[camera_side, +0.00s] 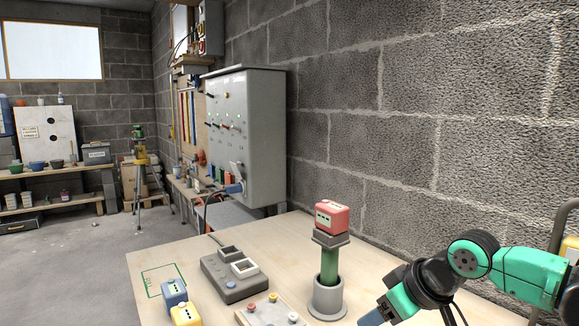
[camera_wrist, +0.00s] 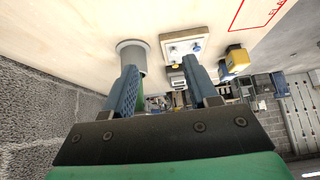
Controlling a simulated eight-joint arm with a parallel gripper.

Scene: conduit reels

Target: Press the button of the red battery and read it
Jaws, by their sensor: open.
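The red battery (camera_side: 332,216) sits on a grey square top on a green post (camera_side: 330,265), which stands in a round grey base (camera_side: 328,299). A pale face with small dark marks shows on it; I cannot make out a reading. My gripper (camera_wrist: 164,78) is open and empty. In the side view only a blue finger (camera_side: 371,318) shows at the bottom edge, right of the post and lower than the battery. In the wrist view, the grey base (camera_wrist: 132,47) and part of the post appear behind the left finger. I cannot see the red battery there.
A blue battery (camera_side: 173,293) and a yellow battery (camera_side: 186,315) stand at the table's left. A grey two-slot unit (camera_side: 232,279) and a knobbed panel (camera_side: 268,312) lie between them and the post. A block wall (camera_side: 440,170) runs behind the table.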

